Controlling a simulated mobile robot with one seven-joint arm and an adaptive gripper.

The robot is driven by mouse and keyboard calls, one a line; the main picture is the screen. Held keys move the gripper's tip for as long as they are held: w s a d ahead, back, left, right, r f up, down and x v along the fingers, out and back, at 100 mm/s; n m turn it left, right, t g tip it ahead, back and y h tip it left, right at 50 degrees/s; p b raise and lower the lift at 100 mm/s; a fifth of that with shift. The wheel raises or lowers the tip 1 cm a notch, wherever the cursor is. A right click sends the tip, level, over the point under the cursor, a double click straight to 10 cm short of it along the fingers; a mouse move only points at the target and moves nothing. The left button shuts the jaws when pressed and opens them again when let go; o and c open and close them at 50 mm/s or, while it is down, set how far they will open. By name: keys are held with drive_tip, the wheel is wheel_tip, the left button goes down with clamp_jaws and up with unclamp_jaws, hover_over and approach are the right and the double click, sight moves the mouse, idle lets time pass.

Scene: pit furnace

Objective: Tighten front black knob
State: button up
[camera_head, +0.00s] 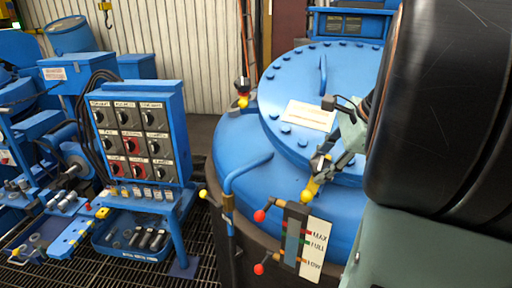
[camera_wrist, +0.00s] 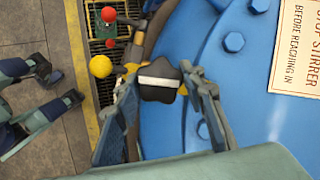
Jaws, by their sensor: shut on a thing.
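The front black knob (camera_wrist: 160,82) has a white stripe across its top and sits between the two fingers of my gripper (camera_wrist: 160,88) in the wrist view. The fingers lie on either side of it, shut on it. In the head view my gripper (camera_head: 322,160) is at the front right edge of the blue furnace lid (camera_head: 290,95). There the knob is mostly covered by the fingers, with a yellow part (camera_head: 309,190) showing below. A second black knob (camera_head: 242,84) on a yellow base stands at the lid's back left.
A control panel (camera_head: 132,135) stands at left. Bolts ring the lid, and a warning sign (camera_wrist: 300,45) lies on it.

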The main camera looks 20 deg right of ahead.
sight(323, 163)
drive_tip(key=shift+m, duration=0.6)
drive_tip(key=o, duration=1.2)
drive_tip(key=shift+c, duration=0.2)
wheel_tip(323, 163, up, 10)
drive_tip(key=shift+f, duration=0.1)
